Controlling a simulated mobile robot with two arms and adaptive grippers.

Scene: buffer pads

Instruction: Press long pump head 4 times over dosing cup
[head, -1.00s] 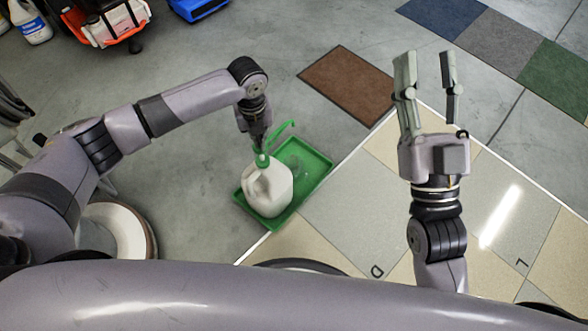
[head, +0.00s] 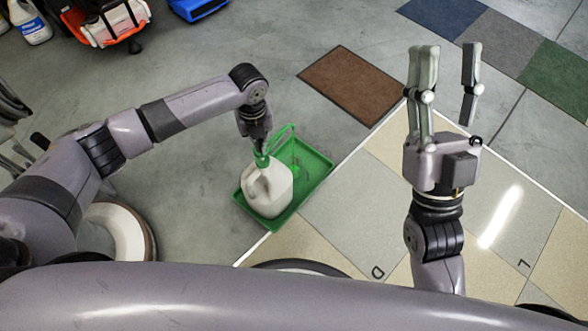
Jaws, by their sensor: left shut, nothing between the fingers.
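A cream-white jug (head: 267,190) stands upright in a green tray (head: 316,172) on the floor. A green pump with a long spout (head: 284,131) sits on its neck, the spout reaching to the upper right over the tray. My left gripper (head: 260,146) is shut directly above the pump head, apparently touching its top; the fingers are dark and small, so contact is hard to confirm. They hide part of the head. My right gripper (head: 447,68) is open and empty, pointing up, well right of the tray.
A brown mat (head: 352,86) lies behind the tray. Beige and grey floor tiles (head: 350,205) lie to its right. Blue, grey and green mats lie at the top right. White bottles (head: 28,22) and an orange-and-white item (head: 110,25) stand at the top left.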

